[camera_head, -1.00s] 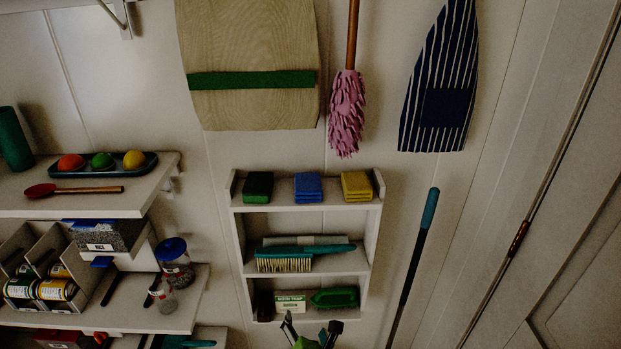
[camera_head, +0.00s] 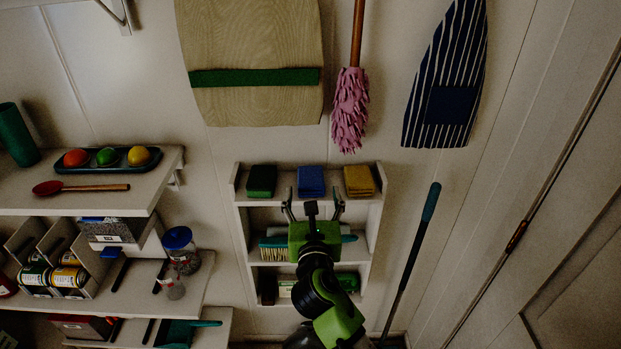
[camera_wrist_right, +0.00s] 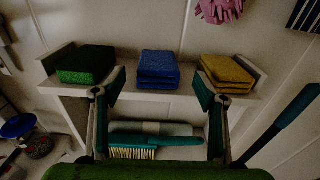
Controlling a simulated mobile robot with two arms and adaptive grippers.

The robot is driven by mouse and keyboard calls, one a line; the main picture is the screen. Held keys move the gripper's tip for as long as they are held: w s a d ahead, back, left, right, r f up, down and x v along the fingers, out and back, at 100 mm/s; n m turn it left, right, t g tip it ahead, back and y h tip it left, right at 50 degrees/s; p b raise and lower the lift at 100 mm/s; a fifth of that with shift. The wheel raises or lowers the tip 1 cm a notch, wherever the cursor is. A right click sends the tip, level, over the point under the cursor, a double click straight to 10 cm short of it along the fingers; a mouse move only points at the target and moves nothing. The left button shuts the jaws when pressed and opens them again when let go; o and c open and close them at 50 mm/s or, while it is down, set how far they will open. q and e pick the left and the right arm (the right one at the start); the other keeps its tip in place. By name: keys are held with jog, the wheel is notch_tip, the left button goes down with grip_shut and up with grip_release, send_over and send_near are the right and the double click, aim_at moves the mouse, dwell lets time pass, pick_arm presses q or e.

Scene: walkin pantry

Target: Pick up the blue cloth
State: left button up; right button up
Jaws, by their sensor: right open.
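My right gripper (camera_head: 313,202) is open and empty, in front of the rack and just below the blue cloth in the head view. Its two fingers (camera_wrist_right: 162,88) stand wide apart in the wrist view. My left gripper is out of view.
A teal brush (camera_wrist_right: 155,141) lies on the shelf below. Low side walls bound the top shelf. A teal-tipped pole (camera_head: 411,260) leans at right.

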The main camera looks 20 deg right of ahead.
aim_at(311, 189)
jog(key=shift+w+r, duration=0.1)
jog(key=shift+w, duration=0.15)
jog(key=p+x, duration=0.1)
jog(key=x, duration=0.3)
jog(key=shift+w+p, duration=0.25)
jog(key=shift+p, duration=0.05)
jog(key=shift+w, duration=0.2)
jog(key=shift+s, duration=0.1)
jog(key=c, duration=1.2)
